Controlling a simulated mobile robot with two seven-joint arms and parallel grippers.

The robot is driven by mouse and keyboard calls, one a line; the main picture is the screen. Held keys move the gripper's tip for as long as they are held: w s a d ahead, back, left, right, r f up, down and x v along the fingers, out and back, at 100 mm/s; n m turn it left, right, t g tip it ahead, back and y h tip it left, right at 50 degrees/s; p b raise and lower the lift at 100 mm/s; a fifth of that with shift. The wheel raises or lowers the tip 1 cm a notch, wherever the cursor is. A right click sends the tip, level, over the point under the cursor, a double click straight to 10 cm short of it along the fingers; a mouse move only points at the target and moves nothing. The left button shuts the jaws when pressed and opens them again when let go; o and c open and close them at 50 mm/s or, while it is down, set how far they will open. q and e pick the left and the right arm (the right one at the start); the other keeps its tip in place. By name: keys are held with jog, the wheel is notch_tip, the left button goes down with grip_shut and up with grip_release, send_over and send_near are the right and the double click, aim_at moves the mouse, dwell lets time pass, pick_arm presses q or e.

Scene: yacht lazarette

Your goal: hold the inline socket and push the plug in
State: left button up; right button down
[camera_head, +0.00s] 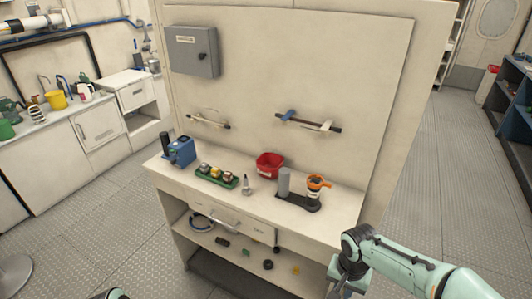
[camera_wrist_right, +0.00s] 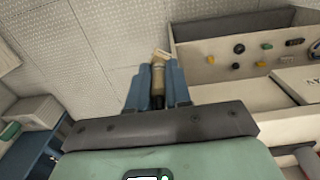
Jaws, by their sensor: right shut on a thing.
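My right gripper (camera_head: 345,284) is low at the right end of the bench, near the bottom edge of the head view. In the right wrist view its blue fingers (camera_wrist_right: 158,88) are shut on a tan cylindrical piece (camera_wrist_right: 158,76) with a paler block at its far end and a dark lower end. I cannot tell whether this is the plug or the inline socket. On the back panel hang a thin bar with a cable loop (camera_head: 208,122) and a dark bar with blue and cream parts (camera_head: 308,123). My left gripper is not in view.
The bench top (camera_head: 262,199) carries a blue device (camera_head: 180,151), a green tray of small parts (camera_head: 216,176), a red bin (camera_head: 269,165) and a dark stand with an orange ring (camera_head: 317,184). Small parts lie on the lower shelf (camera_head: 228,252). Floor is clear on the right.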

jog(key=w+a+f+n, duration=0.2)
jog(key=w+f+n, duration=0.3)
jog(key=f, duration=0.3)
jog(key=shift+w+a+f+n, duration=0.2)
jog(key=shift+a+f+n, duration=0.15)
jog(key=shift+f+n, duration=0.05)
